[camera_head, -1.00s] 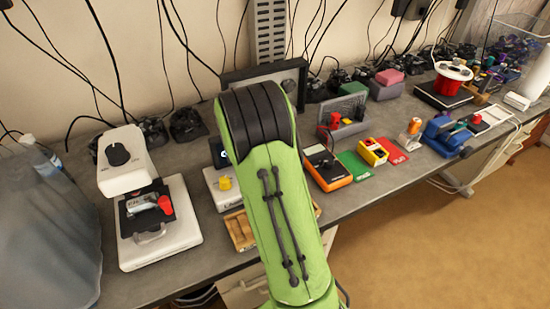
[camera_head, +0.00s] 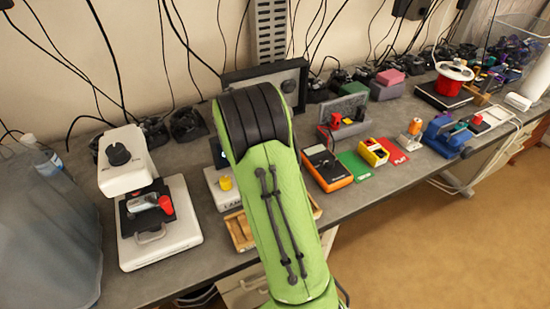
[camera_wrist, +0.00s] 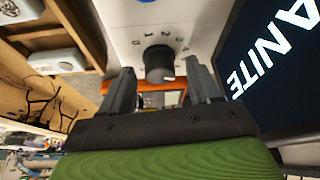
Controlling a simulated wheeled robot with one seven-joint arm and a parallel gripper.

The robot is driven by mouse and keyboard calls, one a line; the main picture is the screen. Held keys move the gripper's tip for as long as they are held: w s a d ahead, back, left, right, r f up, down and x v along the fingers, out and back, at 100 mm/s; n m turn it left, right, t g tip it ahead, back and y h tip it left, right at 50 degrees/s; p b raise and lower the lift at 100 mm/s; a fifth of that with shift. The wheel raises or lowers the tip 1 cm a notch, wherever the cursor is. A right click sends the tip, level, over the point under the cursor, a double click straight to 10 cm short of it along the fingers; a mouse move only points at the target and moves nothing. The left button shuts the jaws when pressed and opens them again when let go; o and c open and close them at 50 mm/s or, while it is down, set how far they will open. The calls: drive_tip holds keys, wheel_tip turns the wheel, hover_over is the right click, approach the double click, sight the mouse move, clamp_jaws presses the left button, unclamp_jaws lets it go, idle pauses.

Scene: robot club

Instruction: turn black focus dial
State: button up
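In the wrist view a black round dial (camera_wrist: 159,61) with a pale pointer mark sits on a white panel (camera_wrist: 150,15) with small printed marks. My gripper (camera_wrist: 160,72) is open, with one finger on each side of this dial; I cannot tell whether they touch it. In the head view my green arm hides the gripper. Another black dial (camera_head: 118,154) tops a white microscope-like device (camera_head: 125,178) at the left, clear of my arm. I cannot read which dial is marked as focus.
A dark screen with white letters (camera_wrist: 275,60) stands close to the right finger in the wrist view. A white unit with a yellow knob (camera_head: 225,183) is beside my arm. An orange meter (camera_head: 327,168) and several small boxes lie to its right on the grey bench (camera_head: 205,258).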

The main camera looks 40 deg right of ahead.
drive_tip(key=p+v, duration=0.3)
drive_tip(key=v, duration=1.3)
drive_tip(key=shift+p, duration=0.4)
drive_tip(key=s+a+r+n+t+y, duration=0.25)
drive_tip(key=s+a+r+n, duration=0.25)
drive_tip(key=s+a+n, duration=0.35)
drive_tip(key=s+a+f+n+t+y, duration=0.2)
drive_tip(key=s+a+n+t, duration=0.1)
drive_tip(key=s+a+n, duration=0.8)
drive_tip(key=shift+s+t, duration=0.35)
drive_tip(key=shift+s, duration=0.4)
